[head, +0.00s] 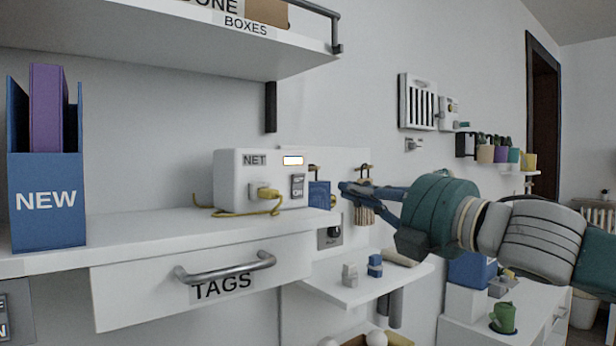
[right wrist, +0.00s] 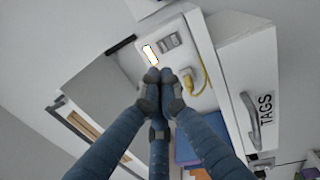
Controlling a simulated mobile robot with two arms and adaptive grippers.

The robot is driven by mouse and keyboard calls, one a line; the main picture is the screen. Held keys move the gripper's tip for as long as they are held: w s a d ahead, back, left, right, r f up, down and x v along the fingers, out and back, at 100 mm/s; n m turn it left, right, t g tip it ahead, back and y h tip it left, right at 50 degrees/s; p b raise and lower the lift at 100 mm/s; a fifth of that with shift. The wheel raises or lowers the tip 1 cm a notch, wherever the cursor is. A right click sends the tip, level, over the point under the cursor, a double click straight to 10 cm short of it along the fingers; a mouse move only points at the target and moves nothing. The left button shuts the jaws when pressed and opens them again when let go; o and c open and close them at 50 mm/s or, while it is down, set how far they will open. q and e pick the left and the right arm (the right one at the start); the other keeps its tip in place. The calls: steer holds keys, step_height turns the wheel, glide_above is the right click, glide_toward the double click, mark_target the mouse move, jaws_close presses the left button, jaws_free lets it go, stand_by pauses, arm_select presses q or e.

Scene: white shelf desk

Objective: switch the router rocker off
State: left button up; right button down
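The router (head: 235,190) is a white box marked NET on the white shelf. Its rocker (head: 297,186) is a small dark-grey switch at the right of its front face, with ON lettering visible. A lit orange-white display (head: 293,160) sits above it. A yellow cable and plug (head: 265,192) are at the front. My right gripper (head: 343,187) is right of the router, apart from the rocker in the head view. In the right wrist view its fingertips (right wrist: 166,76) are together and empty, with the rocker (right wrist: 171,42) beyond them. My left gripper is not in view.
A drawer marked TAGS (head: 215,287) with a grey handle is below the router. A blue NEW holder (head: 48,205) stands at left. An upper shelf (head: 180,48) overhangs. A lower shelf (head: 345,290) holds small blocks. Bare shelf lies between holder and router.

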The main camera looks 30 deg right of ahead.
mark_target(300, 174)
steer(key=w+p, duration=0.2)
steer(key=w, duration=0.1)
steer(key=w+r+p, duration=0.1)
steer(key=w+p, duration=0.1)
steer(key=w, duration=0.2)
steer(key=w+p, duration=0.3)
steer(key=w, duration=0.1)
steer(key=shift+a+r, duration=0.35)
steer(key=shift+a, duration=0.05)
steer(key=shift+w+p, duration=0.3)
steer(key=shift+w, duration=0.25)
steer(key=shift+w+f, duration=0.1)
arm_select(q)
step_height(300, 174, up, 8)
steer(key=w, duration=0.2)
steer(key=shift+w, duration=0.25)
arm_select(e)
steer(key=shift+w+r+p, duration=0.2)
steer(key=shift+r+p, duration=0.1)
steer(key=shift+p, duration=0.35)
steer(key=shift+s+f, duration=0.1)
steer(key=shift+f, duration=0.05)
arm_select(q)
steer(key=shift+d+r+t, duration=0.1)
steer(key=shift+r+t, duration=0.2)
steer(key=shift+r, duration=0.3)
